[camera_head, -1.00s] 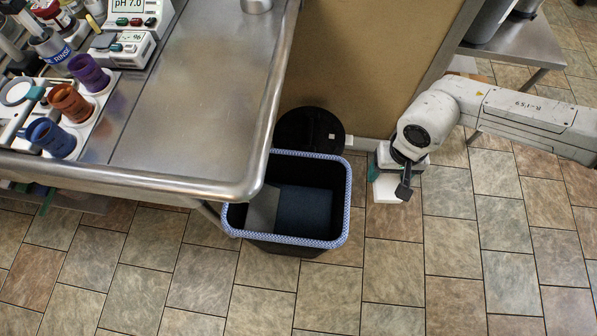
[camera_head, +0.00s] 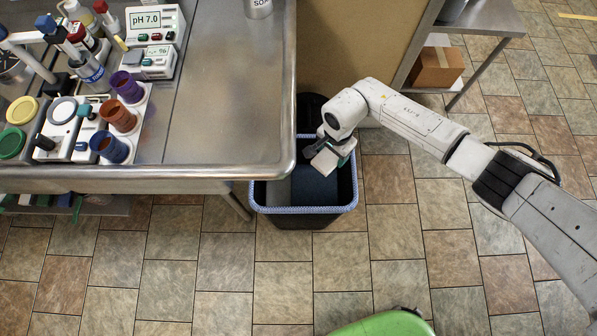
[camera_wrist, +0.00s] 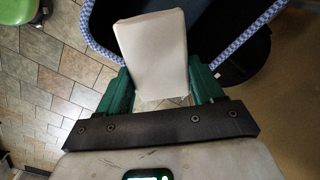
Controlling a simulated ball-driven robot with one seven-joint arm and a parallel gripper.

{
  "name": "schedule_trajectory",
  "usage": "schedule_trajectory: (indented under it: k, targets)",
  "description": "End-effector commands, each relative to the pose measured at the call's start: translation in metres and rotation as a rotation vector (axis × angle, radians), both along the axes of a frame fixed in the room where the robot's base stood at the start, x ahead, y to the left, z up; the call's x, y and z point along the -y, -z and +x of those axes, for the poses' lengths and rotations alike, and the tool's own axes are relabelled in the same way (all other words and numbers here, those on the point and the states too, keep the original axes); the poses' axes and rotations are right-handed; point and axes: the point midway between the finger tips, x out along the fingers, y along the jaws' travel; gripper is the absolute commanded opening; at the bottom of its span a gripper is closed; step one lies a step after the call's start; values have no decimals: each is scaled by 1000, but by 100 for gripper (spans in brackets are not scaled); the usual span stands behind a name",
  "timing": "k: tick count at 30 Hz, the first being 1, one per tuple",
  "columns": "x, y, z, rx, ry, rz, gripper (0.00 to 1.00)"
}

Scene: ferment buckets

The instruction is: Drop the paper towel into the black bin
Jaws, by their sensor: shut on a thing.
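The black bin (camera_head: 305,221) stands on the tiled floor by the table's front right corner, with a blue-and-white patterned rim. In the wrist view its rim (camera_wrist: 246,38) and dark inside show behind the towel. My gripper (camera_head: 335,158) is above the bin's back right part. It is shut on the white paper towel (camera_wrist: 153,50), a folded block between the green fingers. In the head view the paper towel (camera_head: 324,160) shows as a small pale shape over the bin's opening.
The steel table (camera_head: 225,120) overhangs the bin's left side and carries cups, meters and bottles. A cardboard box (camera_head: 436,66) sits on a shelf at the back right. A green rounded thing (camera_head: 385,325) is at the front edge.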

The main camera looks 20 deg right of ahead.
Motion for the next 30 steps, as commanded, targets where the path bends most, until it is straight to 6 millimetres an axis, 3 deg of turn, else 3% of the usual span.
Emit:
schedule_trajectory:
  k: [13, 25, 26, 30]
  targets:
    - [-1, 50, 0, 0, -4, 2, 33]
    - [-1, 54, 0, 1, -4, 0, 33]
    - [-1, 54, 0, 1, -4, 0, 68]
    - [-1, 54, 0, 1, -5, 0, 82]
